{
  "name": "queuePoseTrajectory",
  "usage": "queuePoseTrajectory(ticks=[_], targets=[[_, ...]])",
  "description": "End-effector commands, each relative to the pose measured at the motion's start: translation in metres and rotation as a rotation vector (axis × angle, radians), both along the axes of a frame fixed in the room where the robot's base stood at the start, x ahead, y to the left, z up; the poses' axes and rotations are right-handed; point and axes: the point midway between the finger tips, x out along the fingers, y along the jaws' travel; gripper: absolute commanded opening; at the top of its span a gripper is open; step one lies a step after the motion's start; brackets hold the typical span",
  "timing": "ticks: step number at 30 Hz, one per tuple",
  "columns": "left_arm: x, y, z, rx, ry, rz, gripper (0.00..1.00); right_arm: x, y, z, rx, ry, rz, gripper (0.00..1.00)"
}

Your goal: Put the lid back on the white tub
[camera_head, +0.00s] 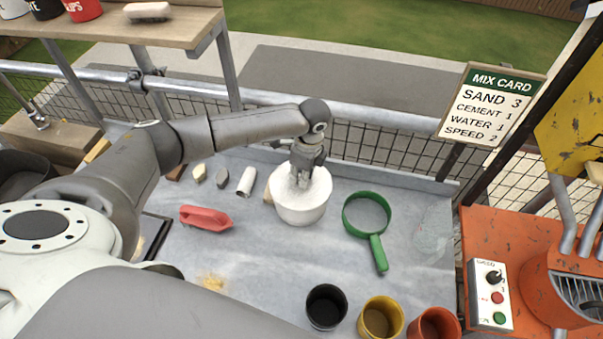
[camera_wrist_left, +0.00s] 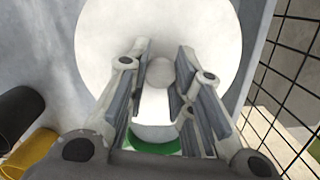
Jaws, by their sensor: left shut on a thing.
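The white tub (camera_head: 301,214) stands on the grey worktop near its back edge. The white round lid (camera_head: 318,184) is at the tub's mouth; whether it is fully seated cannot be told. My left gripper (camera_head: 300,178) comes down over the tub from above and is shut on the lid's knob. In the left wrist view the lid (camera_wrist_left: 205,35) is a broad white disc, with its small round knob (camera_wrist_left: 160,73) between my left fingers (camera_wrist_left: 158,85). My right gripper is not in view.
A green sieve (camera_head: 376,243) lies right of the tub. A red float (camera_head: 205,217) and several small pieces lie left. Black (camera_head: 326,308), yellow (camera_head: 381,318) and orange (camera_head: 434,324) cups line the front. A wire fence (camera_head: 370,143) runs behind the worktop (camera_head: 270,265).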

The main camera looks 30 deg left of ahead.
Motion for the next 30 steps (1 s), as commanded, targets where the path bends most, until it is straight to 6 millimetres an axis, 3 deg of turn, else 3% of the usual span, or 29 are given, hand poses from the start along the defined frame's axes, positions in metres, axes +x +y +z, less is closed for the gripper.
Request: queuePoseTrajectory(ticks=[28, 29, 30], targets=[[-0.0001, 0.0003, -0.0006, 0.0, 0.0, 0.0, 0.0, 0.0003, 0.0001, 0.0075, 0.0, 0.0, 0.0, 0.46], [-0.0002, 0.0003, -0.0006, 0.0, 0.0, 0.0, 0.25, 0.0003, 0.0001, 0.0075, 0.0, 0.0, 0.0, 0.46], [-0.0001, 0.0003, -0.0006, 0.0, 0.0, 0.0, 0.31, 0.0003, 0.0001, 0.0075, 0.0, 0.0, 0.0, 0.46]])
